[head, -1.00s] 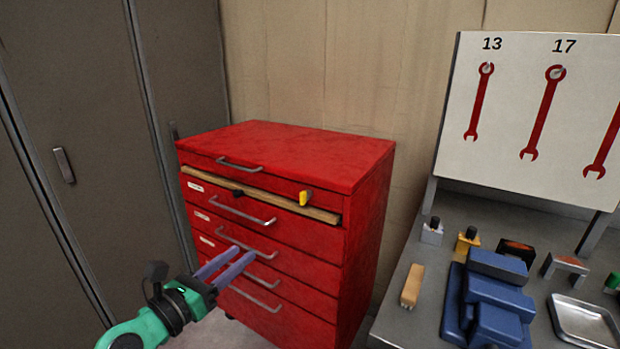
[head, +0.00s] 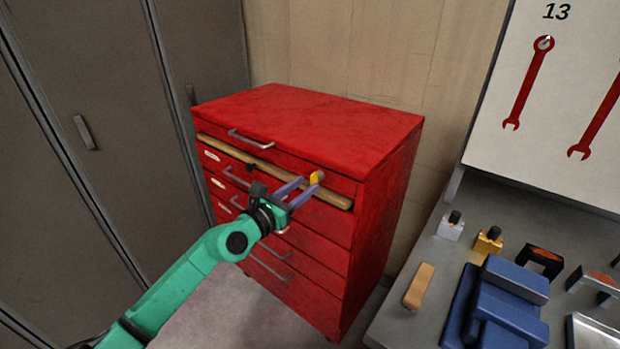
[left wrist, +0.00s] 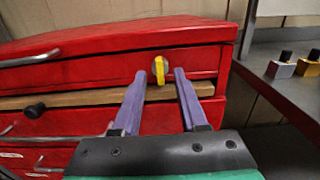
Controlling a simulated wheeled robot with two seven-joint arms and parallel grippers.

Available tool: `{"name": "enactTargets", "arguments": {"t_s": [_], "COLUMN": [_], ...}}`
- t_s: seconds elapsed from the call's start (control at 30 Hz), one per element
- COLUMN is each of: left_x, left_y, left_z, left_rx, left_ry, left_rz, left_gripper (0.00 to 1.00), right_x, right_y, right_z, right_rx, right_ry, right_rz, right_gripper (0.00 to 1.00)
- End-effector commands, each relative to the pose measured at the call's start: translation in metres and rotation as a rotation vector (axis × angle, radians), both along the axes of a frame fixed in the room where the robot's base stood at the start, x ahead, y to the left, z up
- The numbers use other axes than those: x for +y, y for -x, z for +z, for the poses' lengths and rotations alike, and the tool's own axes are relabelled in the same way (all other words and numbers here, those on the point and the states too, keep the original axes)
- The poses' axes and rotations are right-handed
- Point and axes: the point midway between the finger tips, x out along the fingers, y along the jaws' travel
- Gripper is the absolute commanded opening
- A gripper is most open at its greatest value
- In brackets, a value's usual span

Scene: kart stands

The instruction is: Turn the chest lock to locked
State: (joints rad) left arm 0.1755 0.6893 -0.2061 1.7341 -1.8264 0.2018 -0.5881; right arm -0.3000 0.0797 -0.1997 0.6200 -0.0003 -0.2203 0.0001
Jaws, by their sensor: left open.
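The red chest (head: 318,115) of drawers stands against the wall, with a wooden strip (head: 270,170) across its front below the top drawer. The chest lock is a yellow key-like knob (head: 316,177) at the right of the top drawer. In the left wrist view the lock (left wrist: 160,70) is a yellow upright bar, slightly tilted, on a round grey base. My left gripper (head: 303,188) is open, its two purple fingers pointing at the lock. In the left wrist view its fingertips (left wrist: 160,76) lie either side of the lock; whether they touch it I cannot tell. My right gripper is out of view.
A grey workbench (head: 400,325) stands to the right with a blue vise-like block (head: 510,290), a wooden block (head: 420,286) and small parts. A white wrench board (head: 545,120) rises behind it. Grey lockers (head: 90,80) stand at the left.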

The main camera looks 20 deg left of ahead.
Motion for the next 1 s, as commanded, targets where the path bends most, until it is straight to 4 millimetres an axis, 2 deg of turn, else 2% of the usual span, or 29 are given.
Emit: {"name": "enactTargets", "arguments": {"t_s": [0.03, 0.17, 0.43, 0.47, 0.5, 0.57, 1.0], "left_x": [-0.003, -0.009, -0.011, -0.011, -0.011, -0.011, -0.010], "left_y": [-0.010, -0.024, -0.028, -0.027, -0.027, -0.027, -0.027], "left_z": [0.001, 0.000, 0.000, 0.000, 0.000, 0.000, 0.001], "left_rx": [-0.003, -0.001, 0.000, 0.000, -0.001, -0.001, 0.014], "left_ry": [0.003, 0.002, 0.000, 0.000, 0.000, 0.000, 0.035], "left_rz": [0.001, 0.001, 0.000, 0.000, 0.000, 0.000, 0.001], "left_gripper": [0.42, 0.42, 0.42, 0.35, 0.20, 0.00, 0.00], "right_x": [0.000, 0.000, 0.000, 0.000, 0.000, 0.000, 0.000], "right_y": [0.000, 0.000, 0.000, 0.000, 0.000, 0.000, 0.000], "right_z": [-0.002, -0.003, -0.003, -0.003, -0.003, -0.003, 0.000], "right_rx": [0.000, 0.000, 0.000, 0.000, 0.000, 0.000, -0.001], "right_ry": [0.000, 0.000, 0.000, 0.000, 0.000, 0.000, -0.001], "right_rz": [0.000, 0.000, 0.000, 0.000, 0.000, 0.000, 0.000], "right_gripper": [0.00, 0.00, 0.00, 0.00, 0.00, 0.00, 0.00]}}
